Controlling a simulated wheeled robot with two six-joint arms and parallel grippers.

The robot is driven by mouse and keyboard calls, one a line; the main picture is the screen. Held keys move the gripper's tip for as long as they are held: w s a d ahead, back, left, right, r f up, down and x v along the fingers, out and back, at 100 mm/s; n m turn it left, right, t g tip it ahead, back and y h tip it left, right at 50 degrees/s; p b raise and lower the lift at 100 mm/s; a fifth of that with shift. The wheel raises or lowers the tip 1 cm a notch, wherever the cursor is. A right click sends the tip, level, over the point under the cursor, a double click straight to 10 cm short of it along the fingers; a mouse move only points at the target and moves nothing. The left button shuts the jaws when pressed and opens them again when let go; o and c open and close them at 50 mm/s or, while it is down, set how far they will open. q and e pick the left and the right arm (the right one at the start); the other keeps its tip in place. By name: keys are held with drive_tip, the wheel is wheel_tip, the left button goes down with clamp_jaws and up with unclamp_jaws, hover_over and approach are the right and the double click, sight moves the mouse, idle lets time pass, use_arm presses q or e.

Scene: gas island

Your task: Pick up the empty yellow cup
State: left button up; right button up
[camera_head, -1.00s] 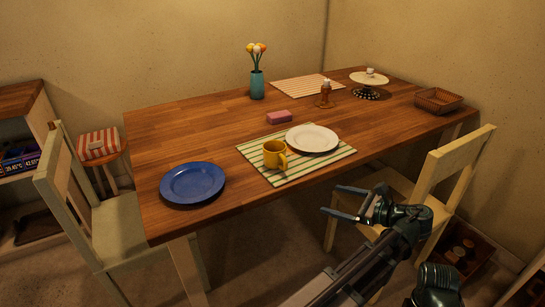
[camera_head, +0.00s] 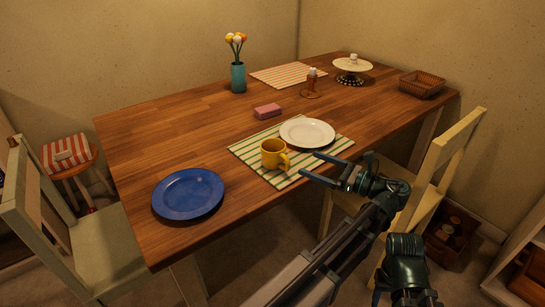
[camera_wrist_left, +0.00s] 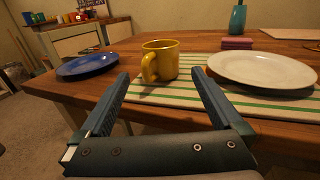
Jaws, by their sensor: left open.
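The yellow cup (camera_head: 273,153) stands upright on the green-striped placemat (camera_head: 248,148), left of a white plate, with its handle toward the right in the head view. In the left wrist view the cup (camera_wrist_left: 160,60) stands beyond the fingers, between their tips in the picture, its handle facing the camera's left. My left gripper (camera_head: 309,166) is open and empty at the table's front edge, right of the cup and apart from it. The left gripper's fingers (camera_wrist_left: 160,85) also show spread in the left wrist view. The inside bottom of the cup is hidden. My right gripper is not in view.
The white plate (camera_head: 307,132) lies close right of the cup. A blue plate (camera_head: 188,194) lies to the left, and a pink block (camera_head: 267,111) behind. Chairs stand at the left (camera_head: 95,250) and right (camera_head: 436,165). Bare wood (camera_head: 185,135) is clear behind the blue plate.

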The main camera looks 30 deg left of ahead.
sight(283, 151)
use_arm(q)
drive_tip(key=a, duration=0.7)
drive_tip(key=shift+w+a, duration=0.1)
drive_tip(key=shift+a, duration=0.35)
drive_tip(key=shift+a, duration=0.1)
drive_tip(key=a, duration=0.5)
drive_tip(key=shift+w+r, duration=0.2)
drive_tip(key=shift+w, duration=0.05)
drive_tip(key=c, duration=1.3)
